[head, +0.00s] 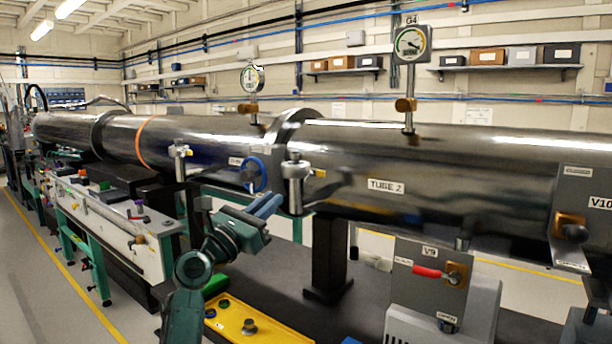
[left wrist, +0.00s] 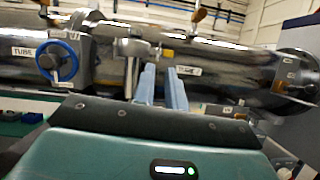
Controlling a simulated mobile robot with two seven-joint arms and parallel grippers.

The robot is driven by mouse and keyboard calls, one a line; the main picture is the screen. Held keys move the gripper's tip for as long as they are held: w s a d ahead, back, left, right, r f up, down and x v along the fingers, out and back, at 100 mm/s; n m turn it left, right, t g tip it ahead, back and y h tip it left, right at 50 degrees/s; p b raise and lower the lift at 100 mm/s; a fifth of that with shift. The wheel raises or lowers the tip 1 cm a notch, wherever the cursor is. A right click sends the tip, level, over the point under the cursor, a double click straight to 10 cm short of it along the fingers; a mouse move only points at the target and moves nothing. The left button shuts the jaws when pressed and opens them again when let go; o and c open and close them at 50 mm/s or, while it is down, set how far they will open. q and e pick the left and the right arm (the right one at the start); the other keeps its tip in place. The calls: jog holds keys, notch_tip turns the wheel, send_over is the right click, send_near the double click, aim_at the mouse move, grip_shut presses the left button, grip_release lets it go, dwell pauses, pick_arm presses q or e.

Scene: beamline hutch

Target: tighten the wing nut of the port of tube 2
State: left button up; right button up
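Tube 2 (head: 470,175) is a long shiny metal cylinder with a "TUBE 2" label, also in the left wrist view (left wrist: 225,65). At its left end, by a thick flange, stands a metal port fitting (head: 295,188) with a small yellow tag (head: 319,173). The fitting also shows in the left wrist view (left wrist: 134,47), just beyond my fingertips. Its wing nut is too small to make out clearly. My left gripper (head: 272,203) has two blue fingers, apart and empty in the left wrist view (left wrist: 160,72). It is below and in front of the fitting. My right gripper is in neither view.
A blue handwheel (head: 255,173) and a similar fitting (head: 180,162) are to the left. Gauge G4 (head: 411,44) stands above tube 2. A V9 panel (head: 425,290) with a red handle (head: 428,271) is at right.

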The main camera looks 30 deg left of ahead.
aim_at(305, 170)
pick_arm(q)
jog(key=p+x, duration=0.1)
jog(key=x, duration=1)
jog(key=shift+w+r, duration=0.1)
jog(key=shift+w, duration=0.05)
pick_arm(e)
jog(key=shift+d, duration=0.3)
pick_arm(q)
jog(key=shift+c, duration=0.2)
grip_shut()
